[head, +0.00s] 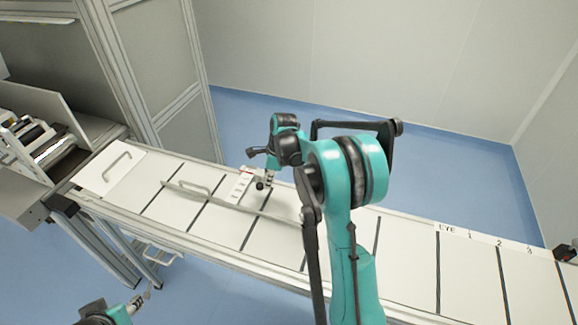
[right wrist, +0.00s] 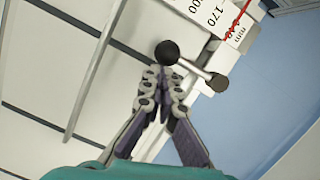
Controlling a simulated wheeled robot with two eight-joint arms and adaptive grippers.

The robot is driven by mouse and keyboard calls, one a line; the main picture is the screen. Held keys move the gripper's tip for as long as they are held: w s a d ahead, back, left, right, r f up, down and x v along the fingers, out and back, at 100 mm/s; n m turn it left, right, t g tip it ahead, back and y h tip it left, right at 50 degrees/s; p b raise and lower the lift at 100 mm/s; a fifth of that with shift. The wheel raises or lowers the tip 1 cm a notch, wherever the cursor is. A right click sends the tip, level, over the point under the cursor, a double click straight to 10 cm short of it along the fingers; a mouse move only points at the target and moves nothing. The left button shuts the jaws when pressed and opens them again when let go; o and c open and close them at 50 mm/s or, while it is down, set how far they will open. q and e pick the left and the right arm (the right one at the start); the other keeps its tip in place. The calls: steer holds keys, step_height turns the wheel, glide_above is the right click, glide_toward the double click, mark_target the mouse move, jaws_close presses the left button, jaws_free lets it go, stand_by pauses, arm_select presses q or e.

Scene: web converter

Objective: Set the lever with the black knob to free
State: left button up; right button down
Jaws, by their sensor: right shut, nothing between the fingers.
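The lever's black knob (right wrist: 167,52) is in the upper middle of the right wrist view. Its pale metal arm slants down to a round end (right wrist: 217,82) at the right. In the head view the black knob (head: 260,186) is small, beside the white scale plate on the table. My right gripper (right wrist: 163,92) is shut and empty, its fingertips just below the knob in the right wrist view; whether they touch it I cannot tell. My left gripper (head: 143,299) is low at the left in the head view, away from the lever; its finger opening is unclear. No "free" label is readable.
A scale plate (right wrist: 217,14) with numbers and a red line adjoins the lever. A long pale rail (head: 235,207) and a handle (head: 193,187) lie along the white table (head: 410,240). Machine rollers (head: 40,140) stand at the left. Open blue floor lies behind the table.

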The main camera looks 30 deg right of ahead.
steer(key=s+d, duration=0.2)
steer(key=shift+d+r, duration=0.35)
steer(key=shift+d, duration=0.05)
steer(key=s+p+v, duration=0.1)
steer(key=p+v, duration=0.2)
steer(key=v, duration=0.7)
steer(key=s+a+r+n+t+h+b, duration=0.2)
steer(key=s+a+r+n+b, duration=0.15)
steer(key=s+a+n, duration=0.6)
arm_select(q)
steer(key=shift+s+d+f+b, duration=0.1)
steer(key=shift+s+f+b, duration=0.05)
steer(key=shift+f+b, duration=0.4)
steer(key=shift+s+d+f+b, duration=0.1)
steer(key=shift+s+f+b, duration=0.05)
steer(key=shift+f+b, duration=0.4)
arm_select(e)
steer(key=s+a+f+n+t, duration=0.2)
steer(key=s+a+n, duration=0.1)
steer(key=s+n, duration=0.3)
steer(key=s+a+f+n+t, duration=0.1)
steer(key=s+a+f+n, duration=0.2)
steer(key=s+n, duration=0.3)
steer(key=n, duration=0.3)
steer(key=shift+s+t, duration=0.25)
steer(key=shift+t, duration=0.15)
